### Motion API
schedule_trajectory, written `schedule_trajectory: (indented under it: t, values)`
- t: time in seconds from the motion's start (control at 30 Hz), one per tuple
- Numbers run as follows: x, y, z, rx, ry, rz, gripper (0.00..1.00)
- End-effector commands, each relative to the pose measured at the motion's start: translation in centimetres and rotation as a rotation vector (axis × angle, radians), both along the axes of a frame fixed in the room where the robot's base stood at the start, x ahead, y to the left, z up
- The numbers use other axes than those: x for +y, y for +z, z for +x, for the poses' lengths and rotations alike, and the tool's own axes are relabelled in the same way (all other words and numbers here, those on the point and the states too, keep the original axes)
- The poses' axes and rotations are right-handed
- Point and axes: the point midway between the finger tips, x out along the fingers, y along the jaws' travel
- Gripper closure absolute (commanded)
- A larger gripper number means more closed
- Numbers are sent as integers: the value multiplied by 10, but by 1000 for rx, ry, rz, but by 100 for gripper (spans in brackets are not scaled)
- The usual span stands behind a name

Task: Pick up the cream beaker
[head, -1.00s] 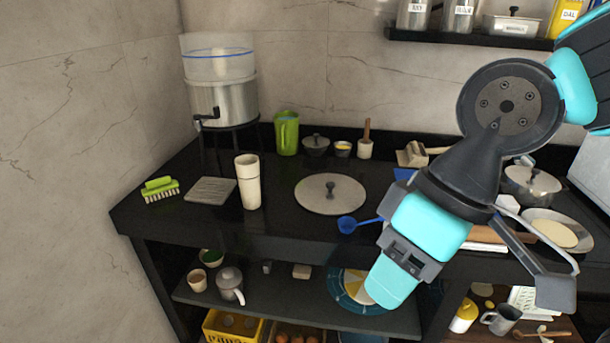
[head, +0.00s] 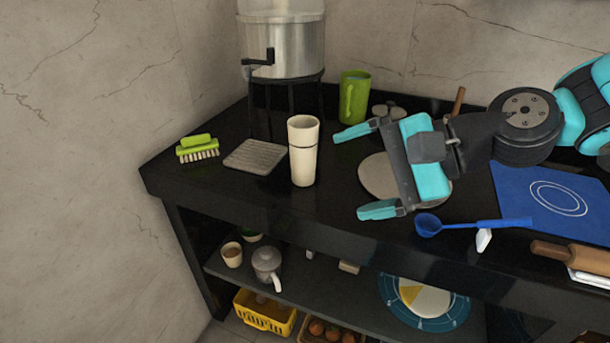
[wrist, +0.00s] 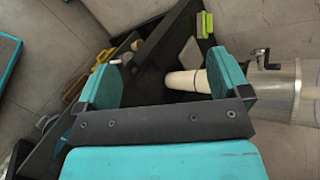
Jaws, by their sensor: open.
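The cream beaker (head: 303,152) is tall and stands upright on the black counter, right of the grey ridged tray. My gripper (head: 356,172) is open and empty, to the right of the beaker, its two teal fingers spread and pointing left toward it. In the wrist view the beaker (wrist: 186,82) shows beyond the fingers, nearer the right finger, with its right part hidden behind that finger. The fingers do not appear to touch it.
A steel water dispenser (head: 282,46) stands behind the beaker, with a green jug (head: 354,97) to its right. A green brush (head: 198,149) and the grey ridged tray (head: 260,156) lie left. A round lid (head: 375,178) is partly under my gripper; a blue ladle (head: 470,224) lies right.

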Motion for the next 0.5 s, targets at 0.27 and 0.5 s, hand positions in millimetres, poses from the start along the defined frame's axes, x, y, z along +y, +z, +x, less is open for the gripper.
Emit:
schedule_trajectory:
  t: [0.27,0.5]
  values:
    - [-33,-62,107,692,-570,688,5]
    - [-42,-63,135,859,-671,865,5]
